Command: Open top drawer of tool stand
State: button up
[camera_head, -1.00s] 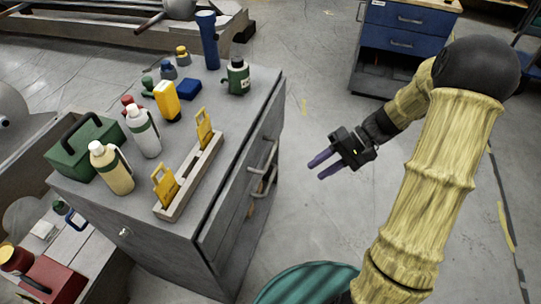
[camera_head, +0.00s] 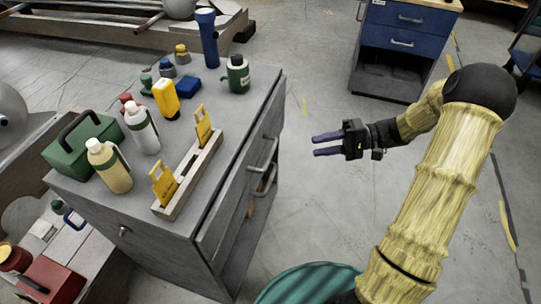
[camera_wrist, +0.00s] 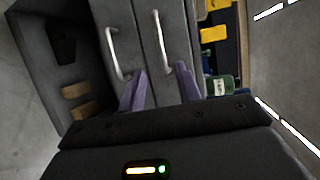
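The grey tool stand (camera_head: 215,225) is at the left in the head view, its drawer side facing my gripper. The top drawer handle (camera_head: 268,152) is a pale bar. A second handle (camera_head: 266,180) sits below it. The drawers look closed. In the wrist view the stand appears turned sideways, with the top drawer handle (camera_wrist: 162,38) right of the lower handle (camera_wrist: 112,52). My gripper (camera_head: 315,146) is open and empty, apart from the stand. In the wrist view its fingertips (camera_wrist: 160,68) point at the drawer fronts, with the top handle between them beyond the tips.
Bottles, a green toolbox (camera_head: 72,160), a yellow-tool rack (camera_head: 190,180) and a blue flashlight (camera_head: 207,38) stand on top. A lower open compartment holds brown blocks (camera_wrist: 78,100). A blue cabinet (camera_head: 400,45) stands at the back. Floor (camera_head: 320,210) between stand and arm is clear.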

aim_at(271, 153)
jog(key=a+f+b, duration=0.1)
jog(key=a, duration=0.3)
jog(key=a+b, duration=0.1)
jog(key=a, duration=0.4)
jog(key=a+f+b, duration=0.1)
jog(key=a+b, duration=0.1)
jog(key=a, duration=0.3)
jog(key=shift+s+f, duration=0.3)
jog(key=shift+s, duration=0.05)
grip_shut()
